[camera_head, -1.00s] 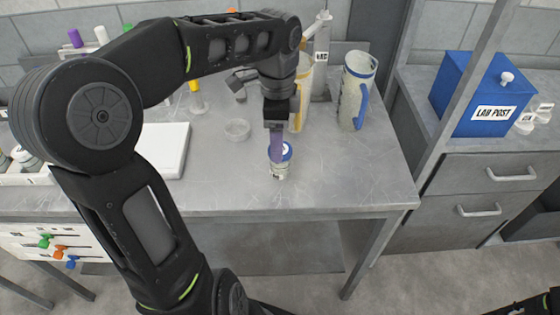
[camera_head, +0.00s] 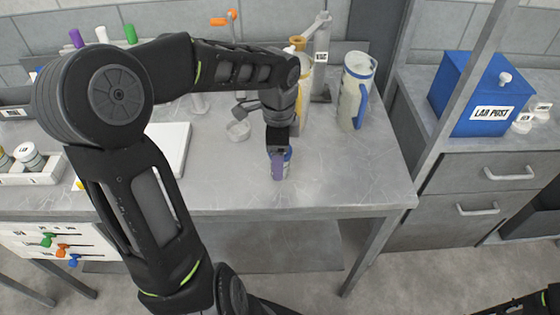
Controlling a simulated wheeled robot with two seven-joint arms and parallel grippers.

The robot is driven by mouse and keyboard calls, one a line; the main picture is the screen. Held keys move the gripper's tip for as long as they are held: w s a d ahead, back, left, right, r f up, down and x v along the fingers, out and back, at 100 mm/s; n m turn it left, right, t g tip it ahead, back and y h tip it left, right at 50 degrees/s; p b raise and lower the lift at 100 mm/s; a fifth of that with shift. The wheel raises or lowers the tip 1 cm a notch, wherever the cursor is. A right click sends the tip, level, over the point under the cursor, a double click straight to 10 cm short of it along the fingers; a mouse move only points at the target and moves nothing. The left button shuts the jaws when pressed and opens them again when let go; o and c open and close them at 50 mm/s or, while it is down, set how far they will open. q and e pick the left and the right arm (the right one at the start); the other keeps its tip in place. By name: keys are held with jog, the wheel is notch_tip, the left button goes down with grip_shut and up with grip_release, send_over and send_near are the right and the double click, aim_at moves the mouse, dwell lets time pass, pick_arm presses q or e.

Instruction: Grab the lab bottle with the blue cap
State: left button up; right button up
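The lab bottle with the blue cap (camera_head: 288,154) stands on the grey bench near its front edge, mostly hidden behind my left gripper. Only parts of the blue cap and a little of the pale body show beside the purple finger. My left gripper (camera_head: 278,170) points down at the bottle, with its finger at cap and upper body height. One finger faces the camera and hides the other, so whether it is open or closed on the bottle does not show. Only a piece of my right arm shows at the bottom right corner; its gripper is out of view.
A pale jug with a blue handle (camera_head: 355,92) and a yellowish bottle (camera_head: 303,95) stand behind. A blue LAB POST box (camera_head: 485,95) is on the right counter. The bench's right front is clear.

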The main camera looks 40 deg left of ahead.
pick_arm(q)
jog(key=shift+c, duration=0.6)
jog(key=c, duration=1.3)
jog(key=shift+o, duration=0.2)
notch_tip(320, 180, up, 10)
jog(key=shift+r+b, duration=0.1)
jog(key=shift+b, duration=0.25)
